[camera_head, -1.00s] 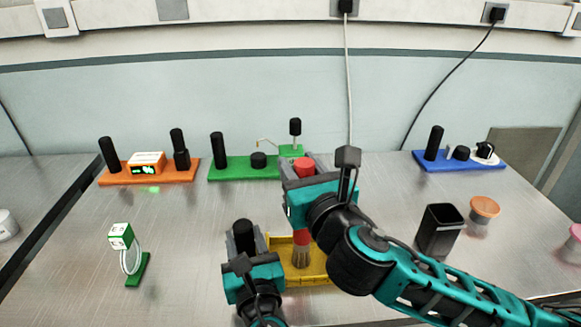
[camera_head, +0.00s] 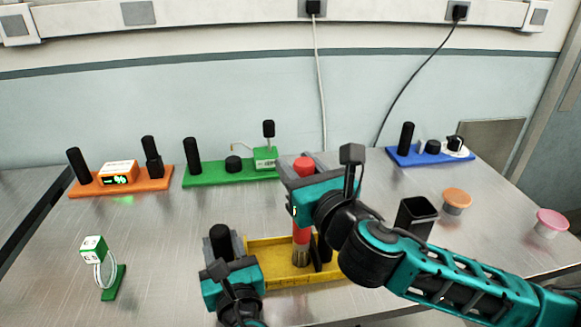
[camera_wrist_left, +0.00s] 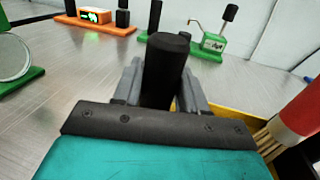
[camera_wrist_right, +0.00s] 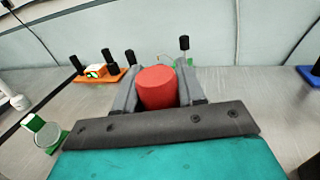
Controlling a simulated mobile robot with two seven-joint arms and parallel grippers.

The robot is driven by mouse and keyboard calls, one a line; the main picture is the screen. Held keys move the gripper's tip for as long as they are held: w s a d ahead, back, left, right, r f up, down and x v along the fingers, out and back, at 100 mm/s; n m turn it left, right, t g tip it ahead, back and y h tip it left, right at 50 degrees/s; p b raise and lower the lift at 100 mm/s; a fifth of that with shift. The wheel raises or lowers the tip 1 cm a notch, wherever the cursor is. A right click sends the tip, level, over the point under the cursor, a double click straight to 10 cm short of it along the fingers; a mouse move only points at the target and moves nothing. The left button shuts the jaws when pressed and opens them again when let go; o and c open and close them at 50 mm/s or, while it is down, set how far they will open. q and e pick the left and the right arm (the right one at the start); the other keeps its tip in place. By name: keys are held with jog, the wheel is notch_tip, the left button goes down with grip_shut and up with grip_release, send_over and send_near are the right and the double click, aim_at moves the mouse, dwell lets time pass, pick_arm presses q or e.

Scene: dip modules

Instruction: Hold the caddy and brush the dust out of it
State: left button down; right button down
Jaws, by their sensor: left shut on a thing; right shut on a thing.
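The yellow caddy (camera_head: 275,270) lies on the metal table at the front middle of the head view, with a black post (camera_head: 221,242) at its left end. My left gripper (camera_head: 225,255) is shut on that black post, which also shows between its fingers in the left wrist view (camera_wrist_left: 166,65). My right gripper (camera_head: 303,180) is shut on the red handle of the brush (camera_head: 301,228). The brush is upright, its pale bristles down inside the caddy. The red handle top fills the jaws in the right wrist view (camera_wrist_right: 156,87). Dust cannot be made out.
Behind stand an orange module (camera_head: 120,187), a green module (camera_head: 230,172) and a blue module (camera_head: 425,158). A black bin (camera_head: 415,218), an orange-lidded jar (camera_head: 457,200) and a pink-lidded jar (camera_head: 551,222) stand right. A green stand (camera_head: 114,283) is at left.

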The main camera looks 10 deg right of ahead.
aim_at(219, 230)
notch_tip(219, 230, up, 7)
dwell(0.8)
dwell(0.8)
pick_arm(q)
jog(key=c, duration=0.6)
grip_release()
jog(key=shift+r, duration=0.1)
jog(key=shift+r, duration=3.65)
jog(key=shift+v, duration=4.5)
